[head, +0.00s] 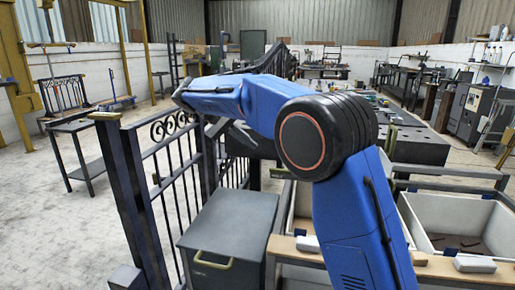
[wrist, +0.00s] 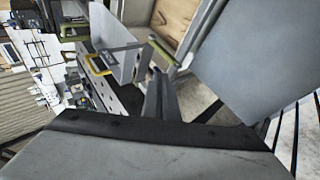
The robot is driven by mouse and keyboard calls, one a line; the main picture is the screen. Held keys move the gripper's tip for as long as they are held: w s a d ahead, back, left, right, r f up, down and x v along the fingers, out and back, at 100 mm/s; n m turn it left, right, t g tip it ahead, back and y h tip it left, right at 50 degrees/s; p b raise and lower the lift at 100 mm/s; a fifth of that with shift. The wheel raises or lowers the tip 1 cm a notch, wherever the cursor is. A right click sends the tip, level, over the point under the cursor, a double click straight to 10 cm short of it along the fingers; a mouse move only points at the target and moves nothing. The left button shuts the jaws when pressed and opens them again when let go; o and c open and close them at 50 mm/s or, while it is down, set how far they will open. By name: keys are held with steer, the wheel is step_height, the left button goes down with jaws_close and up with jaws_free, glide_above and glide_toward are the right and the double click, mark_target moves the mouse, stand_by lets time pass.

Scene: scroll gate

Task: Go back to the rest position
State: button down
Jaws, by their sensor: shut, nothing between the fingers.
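My gripper (wrist: 157,72) shows in the middle of the wrist view, its narrow grey fingers together with nothing seen between them. In the head view my blue arm rises from the lower right, bends at a black round joint, and reaches left above the dark iron scroll gate (head: 172,127).
A grey cabinet (head: 232,230) with a yellow handle stands beside the gate, below my arm. Pale open bins (head: 425,252) stand at lower right. A dark perforated worktable (head: 418,148) lies behind the arm. Pale floor (head: 40,205) is open at left.

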steer(key=shift+a+r, duration=0.15)
steer(key=shift+a, duration=0.1)
steer(key=s+d+f+n+y, duration=0.15)
steer(key=s+d+y, duration=0.35)
steer(key=s+d, duration=1.6)
steer(key=s+d+f+t+y, duration=0.1)
steer(key=s+f, duration=0.4)
steer(key=s, duration=0.3)
steer(key=s+d+f+m+t+y, duration=0.1)
steer(key=s+f, duration=0.4)
steer(key=s, duration=0.3)
steer(key=s+d+f+y, duration=0.2)
steer(key=s+f, duration=0.3)
steer(key=s, duration=0.3)
steer(key=shift+m+t, duration=0.35)
steer(key=shift+t, duration=0.05)
